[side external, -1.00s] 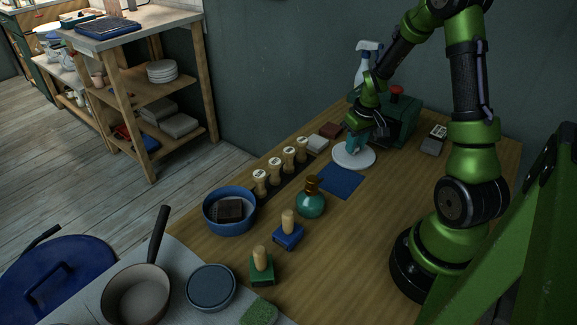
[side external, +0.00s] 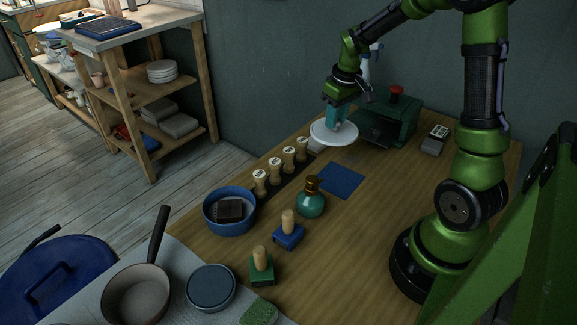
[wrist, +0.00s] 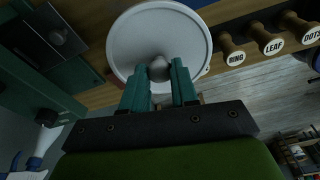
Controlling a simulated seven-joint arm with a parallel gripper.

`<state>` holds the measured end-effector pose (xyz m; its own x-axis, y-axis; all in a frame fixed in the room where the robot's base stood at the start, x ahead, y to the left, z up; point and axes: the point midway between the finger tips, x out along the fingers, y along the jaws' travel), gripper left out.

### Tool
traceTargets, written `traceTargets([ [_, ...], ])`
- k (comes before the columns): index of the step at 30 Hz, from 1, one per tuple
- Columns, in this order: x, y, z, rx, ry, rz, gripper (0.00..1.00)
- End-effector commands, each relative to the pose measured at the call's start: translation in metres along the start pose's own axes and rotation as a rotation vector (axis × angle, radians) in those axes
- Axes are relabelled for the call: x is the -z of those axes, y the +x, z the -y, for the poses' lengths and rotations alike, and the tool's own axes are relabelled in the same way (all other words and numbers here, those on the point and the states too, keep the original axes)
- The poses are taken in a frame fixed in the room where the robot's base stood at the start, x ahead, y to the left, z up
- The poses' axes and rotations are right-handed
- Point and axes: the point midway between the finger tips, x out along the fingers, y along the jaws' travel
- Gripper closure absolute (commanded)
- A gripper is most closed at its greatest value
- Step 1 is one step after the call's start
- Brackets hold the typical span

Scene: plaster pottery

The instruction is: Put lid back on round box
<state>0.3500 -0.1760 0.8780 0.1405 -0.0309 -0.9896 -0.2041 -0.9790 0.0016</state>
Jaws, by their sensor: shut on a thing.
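The lid is a white round disc (side external: 322,132) with a rim. In the wrist view the lid (wrist: 158,32) has a small round grey knob (wrist: 159,69) at its middle. My gripper (side external: 335,121) has its teal fingers closed around this knob, as the wrist view also shows (wrist: 159,76). The lid hangs nearly level above the back of the table. A round blue-grey vessel (side external: 211,287) stands at the front left on a pale surface; I cannot tell whether it is the round box.
Wooden-topped stamps (side external: 275,172) stand in a row left of a blue mat (side external: 341,181). A dark green machine (side external: 398,118) and a spray bottle (side external: 370,68) are behind. A teal bottle (side external: 311,203), blue bowl (side external: 213,224) and pan (side external: 137,291) are nearer. The table's right middle is clear.

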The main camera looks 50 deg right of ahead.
Motion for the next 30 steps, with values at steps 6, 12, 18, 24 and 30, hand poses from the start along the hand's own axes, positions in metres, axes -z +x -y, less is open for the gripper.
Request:
traceTargets([
  [6,0.028,0.003,0.110,0.034,-0.259,-0.001,1.00],
  [12,0.029,0.000,0.209,0.061,-0.457,-0.003,1.00],
  [18,0.015,-0.006,0.288,0.082,-0.593,-0.006,1.00],
  [24,0.006,-0.013,0.328,0.091,-0.638,-0.010,1.00],
  [30,0.008,-0.011,0.329,0.090,-0.592,-0.005,1.00],
])
